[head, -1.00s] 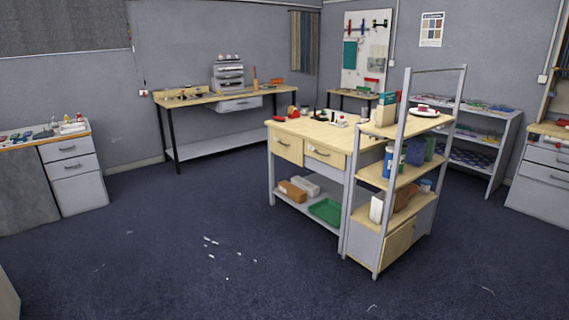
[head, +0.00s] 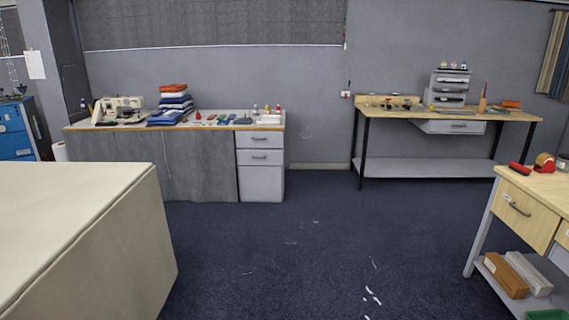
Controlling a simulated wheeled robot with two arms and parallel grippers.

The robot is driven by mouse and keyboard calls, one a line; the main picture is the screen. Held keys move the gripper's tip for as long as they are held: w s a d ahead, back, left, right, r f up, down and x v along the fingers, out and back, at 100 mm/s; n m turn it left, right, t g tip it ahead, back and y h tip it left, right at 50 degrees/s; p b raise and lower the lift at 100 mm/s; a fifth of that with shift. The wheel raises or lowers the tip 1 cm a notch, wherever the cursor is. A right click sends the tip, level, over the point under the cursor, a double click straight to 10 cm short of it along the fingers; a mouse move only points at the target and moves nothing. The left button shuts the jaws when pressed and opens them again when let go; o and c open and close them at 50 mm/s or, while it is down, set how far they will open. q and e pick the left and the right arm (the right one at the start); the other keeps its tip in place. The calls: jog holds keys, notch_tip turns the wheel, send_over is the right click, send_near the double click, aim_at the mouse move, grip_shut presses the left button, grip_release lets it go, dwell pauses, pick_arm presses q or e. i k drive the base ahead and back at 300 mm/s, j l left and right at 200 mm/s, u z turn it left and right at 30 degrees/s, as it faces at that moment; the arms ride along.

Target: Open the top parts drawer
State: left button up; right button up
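A small grey unit with several stacked drawers or trays (head: 449,88) stands on the far workbench at the right, against the back wall. Its fronts look shut, but it is too small to be certain. A white drawer cabinet (head: 261,180) stands under the right end of the sewing table; its drawers are shut. A grey drawer (head: 452,127) hangs under the far workbench and is shut. I cannot tell which of these is the parts drawer. Neither of my grippers is in view.
A long cloth-covered table (head: 75,200) fills the lower left. The sewing table (head: 150,170) stands behind it. A wooden bench with a drawer (head: 525,212) is at the right edge. Dark blue floor (head: 300,240) with white scraps lies open between them.

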aim_at(244, 139)
jog(key=i+u, duration=0.15)
jog(key=i, duration=2.3)
jog(key=i+j+u, duration=0.2)
jog(key=i, duration=0.45)
jog(key=i+l+u, duration=0.15)
jog(key=i, duration=0.45)
jog(key=i+u, duration=0.2)
jog(key=i, duration=0.45)
jog(key=i+l+u, duration=0.15)
jog(key=i, duration=0.5)
jog(key=i+j+z, duration=0.2)
jog(key=i, duration=0.9)
jog(key=l, duration=0.1)
